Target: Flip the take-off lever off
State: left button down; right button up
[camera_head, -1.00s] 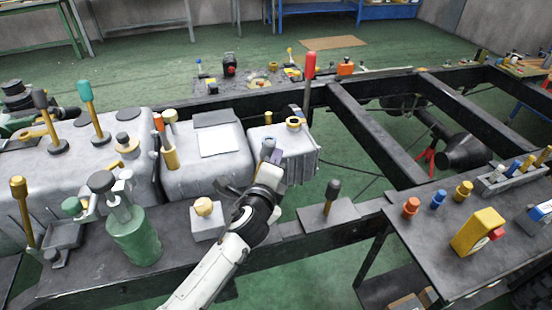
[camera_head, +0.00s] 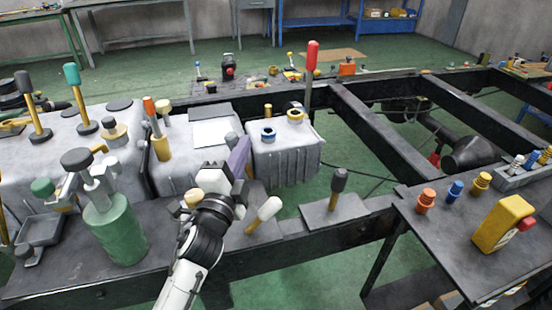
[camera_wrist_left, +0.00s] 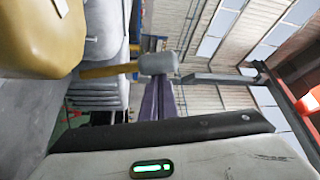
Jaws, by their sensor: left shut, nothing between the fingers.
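My left gripper (camera_head: 238,158) is shut and empty. Its purple fingers stand upright in front of the grey gearbox. A white-handled lever (camera_head: 266,209) leans right beside my wrist. No label shows which is the take-off lever. My right gripper is not in view.
A red lever (camera_head: 311,75) stands at the back frame rail, and a black-handled lever (camera_head: 338,182) stands right. A green bottle-like jack (camera_head: 115,230) and a yellow knob (camera_head: 192,198) are left of my arm. A side table (camera_head: 440,240) holds a yellow can (camera_head: 502,222).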

pick_arm(q)
jog(key=shift+s+a+f+n+t+b, duration=0.2)
jog(key=shift+a+n+t+b, duration=0.1)
jog(key=shift+a+n+b, duration=0.3)
jog(key=shift+a, duration=0.1)
jog(key=shift+s+f, duration=0.1)
